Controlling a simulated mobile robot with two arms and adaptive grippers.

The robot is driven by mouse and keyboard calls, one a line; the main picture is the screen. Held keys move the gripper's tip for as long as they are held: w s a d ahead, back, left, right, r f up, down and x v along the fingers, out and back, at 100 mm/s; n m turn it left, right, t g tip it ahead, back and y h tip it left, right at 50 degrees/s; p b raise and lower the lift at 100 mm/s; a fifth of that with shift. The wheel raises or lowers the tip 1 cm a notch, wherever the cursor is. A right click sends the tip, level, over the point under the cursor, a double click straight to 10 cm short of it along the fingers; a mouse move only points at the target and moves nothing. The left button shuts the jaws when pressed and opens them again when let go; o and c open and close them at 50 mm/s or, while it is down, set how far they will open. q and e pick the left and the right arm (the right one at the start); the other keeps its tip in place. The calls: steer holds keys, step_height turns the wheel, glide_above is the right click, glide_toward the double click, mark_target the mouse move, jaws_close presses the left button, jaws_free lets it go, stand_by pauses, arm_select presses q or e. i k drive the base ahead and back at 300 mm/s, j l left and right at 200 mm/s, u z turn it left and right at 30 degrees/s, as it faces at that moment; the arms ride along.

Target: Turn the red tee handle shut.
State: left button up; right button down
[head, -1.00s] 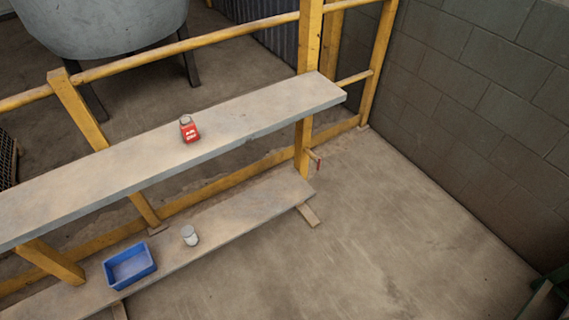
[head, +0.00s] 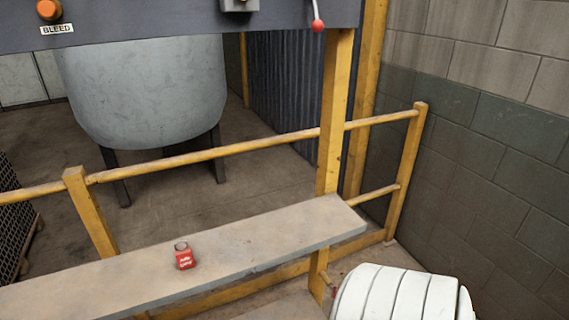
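A small red handle (head: 334,292) shows low on the yellow post, below the shelf's right end. It is partly hidden behind a white ribbed part of my arm, and it is too small to tell how it is turned. A lever with a red ball knob (head: 317,25) hangs from the grey panel (head: 180,27) at the top. Neither of my grippers is in view.
A grey shelf (head: 110,283) crosses the lower left and holds a red-labelled container (head: 184,257). Yellow rails (head: 210,152) run behind it. A large grey tank (head: 145,95) stands beyond. A block wall (head: 490,180) closes the right side.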

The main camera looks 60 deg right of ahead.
mark_target(334, 288)
steer(key=k+l+u, duration=0.2)
steer(key=l, duration=0.3)
steer(key=l+u, duration=0.2)
steer(key=l, duration=0.3)
steer(key=k+l+u, duration=0.2)
steer(key=l, duration=0.25)
steer(key=k+l+u, duration=0.1)
steer(key=l+u, duration=0.15)
steer(key=l, duration=0.2)
steer(key=k+l+u, duration=0.2)
steer(key=l, duration=0.2)
steer(key=k+l+u, duration=0.2)
steer(key=k+l, duration=0.05)
steer(key=l, duration=0.1)
